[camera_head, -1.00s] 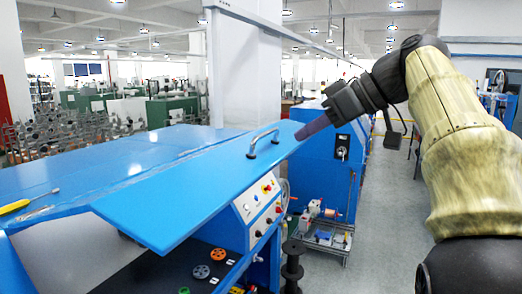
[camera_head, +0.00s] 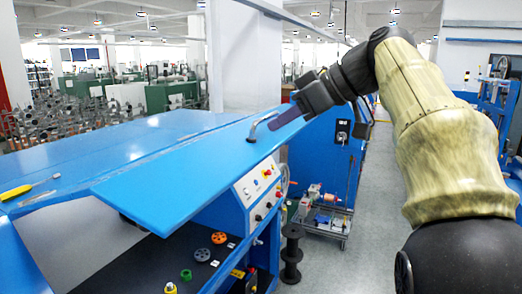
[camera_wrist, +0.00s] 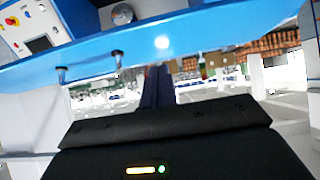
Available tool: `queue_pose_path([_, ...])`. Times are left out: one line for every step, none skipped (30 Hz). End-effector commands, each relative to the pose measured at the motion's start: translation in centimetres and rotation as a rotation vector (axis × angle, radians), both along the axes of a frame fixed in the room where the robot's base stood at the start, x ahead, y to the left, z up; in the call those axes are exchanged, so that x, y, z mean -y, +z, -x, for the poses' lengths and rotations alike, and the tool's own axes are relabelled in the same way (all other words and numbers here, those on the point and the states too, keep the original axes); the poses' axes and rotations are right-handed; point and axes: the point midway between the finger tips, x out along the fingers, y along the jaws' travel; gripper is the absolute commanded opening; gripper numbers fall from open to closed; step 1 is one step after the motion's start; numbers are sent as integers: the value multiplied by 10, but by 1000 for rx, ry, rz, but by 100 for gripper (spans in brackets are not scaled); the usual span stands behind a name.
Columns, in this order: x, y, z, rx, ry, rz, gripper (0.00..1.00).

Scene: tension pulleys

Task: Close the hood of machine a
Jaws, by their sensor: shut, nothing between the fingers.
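The blue hood (camera_head: 190,185) of the machine is raised, its panel sloping out over the dark work bay (camera_head: 150,265). A metal handle (camera_head: 262,124) stands on the hood's upper face near its right end. My gripper (camera_head: 276,126) is shut and empty at the hood's right end, close to the handle. In the head view its fingers overlap the hood's edge; I cannot tell whether they touch it. In the wrist view the shut fingers (camera_wrist: 157,85) point at the blue hood edge (camera_wrist: 190,40), with the handle (camera_wrist: 90,65) to their left.
A control panel (camera_head: 258,185) with buttons is on the machine front below the hood. A screwdriver (camera_head: 17,192) lies on the blue top at the left. A black spool stand (camera_head: 291,252) and a small wheeled rack (camera_head: 322,222) stand on the floor. The aisle at right is open.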

Motion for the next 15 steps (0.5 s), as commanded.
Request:
queue_pose_path([-7,-4,-2,-4,4,0,0])
queue_pose_path([-11,-6,-3,-3,3,-1,0])
queue_pose_path([-15,-10,-4,-4,2,0,0])
queue_pose_path([-19,-13,-5,-4,4,0,0])
queue_pose_path([-22,-15,-7,-3,3,-1,0])
queue_pose_path([-27,-18,-9,-3,4,-1,0])
queue_pose_path([-31,-21,-10,-3,3,-1,0])
queue_pose_path([-34,-23,-11,-4,4,0,0])
queue_pose_path([-38,-27,-13,-3,1,0,0])
queue_pose_path([-37,-31,-12,-4,1,-1,0])
queue_pose_path([-37,-34,-13,-3,1,-1,0])
queue_pose_path([-38,-39,-13,-4,-1,-2,0])
queue_pose_path([-38,-42,-13,-4,-1,-1,0])
queue_pose_path([-38,-45,-13,-3,-1,0,0])
queue_pose_path([-39,-49,-14,-4,-1,0,0])
